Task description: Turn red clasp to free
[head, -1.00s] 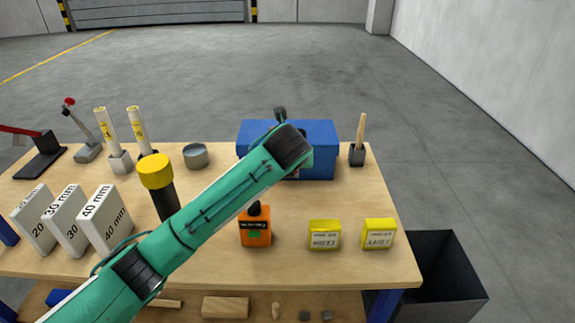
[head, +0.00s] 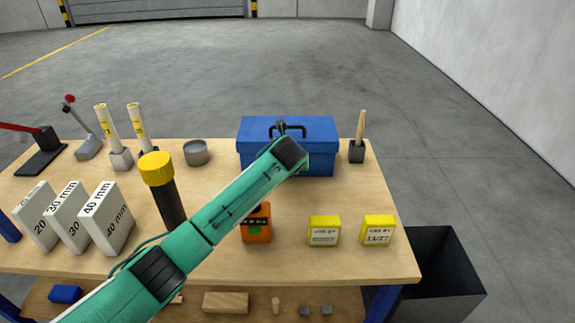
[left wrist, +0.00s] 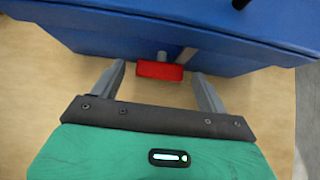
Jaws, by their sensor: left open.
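The blue toolbox (head: 322,152) stands at the back right of the workbench. Its red clasp (left wrist: 160,71) shows in the left wrist view on the box's front, a flat block lying crosswise under a small grey pin (left wrist: 162,56). My left gripper (left wrist: 158,76) is open, one finger on each side of the clasp, with a visible gap on both sides. I cannot tell whether the clasp is between the fingertips in depth. In the head view my wrist hides the clasp and the fingers. My right gripper is in no view.
A yellow-capped black cylinder (head: 158,171) is beside my forearm. A brush holder (head: 356,153) stands right of the toolbox. White blocks (head: 106,217) stand at left.

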